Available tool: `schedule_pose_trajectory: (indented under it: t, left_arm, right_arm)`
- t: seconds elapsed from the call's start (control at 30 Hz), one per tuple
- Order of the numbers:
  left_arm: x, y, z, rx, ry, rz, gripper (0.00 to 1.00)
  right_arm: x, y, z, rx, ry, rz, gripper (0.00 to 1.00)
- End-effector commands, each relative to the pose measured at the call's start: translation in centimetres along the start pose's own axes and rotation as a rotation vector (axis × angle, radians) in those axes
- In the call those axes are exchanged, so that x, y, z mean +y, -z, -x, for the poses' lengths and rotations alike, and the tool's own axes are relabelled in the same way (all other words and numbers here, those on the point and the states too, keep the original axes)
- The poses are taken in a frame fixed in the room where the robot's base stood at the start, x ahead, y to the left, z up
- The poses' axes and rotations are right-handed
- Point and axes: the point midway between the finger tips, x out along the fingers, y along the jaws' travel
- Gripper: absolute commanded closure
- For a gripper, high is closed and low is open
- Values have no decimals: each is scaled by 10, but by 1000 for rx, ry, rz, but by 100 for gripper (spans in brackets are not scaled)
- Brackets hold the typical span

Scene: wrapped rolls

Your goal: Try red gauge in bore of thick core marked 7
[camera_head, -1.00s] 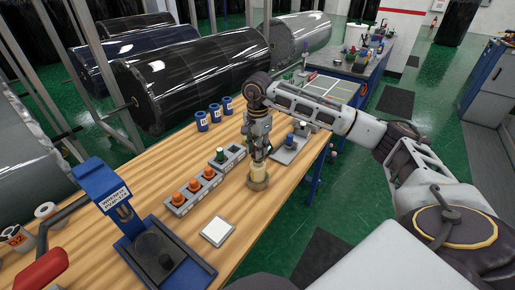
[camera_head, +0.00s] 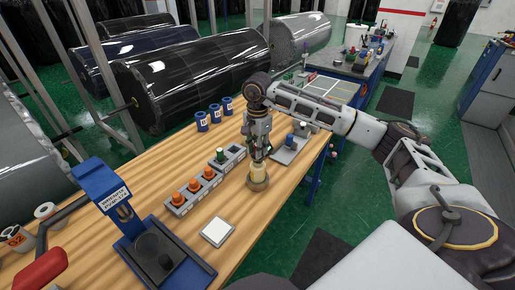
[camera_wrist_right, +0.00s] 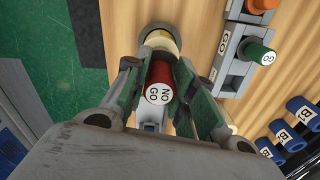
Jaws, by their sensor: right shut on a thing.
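My right gripper (camera_head: 259,160) is shut on a red gauge (camera_wrist_right: 159,80) whose round end reads "NO GO" in the right wrist view. Below the fingers is a pale, thick-walled core (camera_head: 258,182) standing on the wooden table; it also shows in the right wrist view (camera_wrist_right: 158,37). The gauge lies in line with the core, but the fingers hide its lower end, so I cannot tell whether it is inside the bore. No 7 can be read on the core. My left gripper is not in view.
A grey rack holds a green "GO" gauge (camera_head: 220,154) beside an empty slot. Another rack holds several orange-topped pieces (camera_head: 194,186). Blue cores (camera_head: 214,113) stand behind. A blue press (camera_head: 160,255) and a white pad (camera_head: 217,231) are at the front left.

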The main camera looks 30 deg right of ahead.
Motion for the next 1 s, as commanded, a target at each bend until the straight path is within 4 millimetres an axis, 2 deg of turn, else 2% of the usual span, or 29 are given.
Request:
schedule_pose_trajectory:
  t: [0.47, 1.0]
  left_arm:
    - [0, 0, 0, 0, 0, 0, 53]
    - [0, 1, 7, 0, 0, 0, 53]
  right_arm:
    - [2, -1, -3, -1, -8, 2, 100]
    - [0, -1, 12, -1, -3, 1, 100]
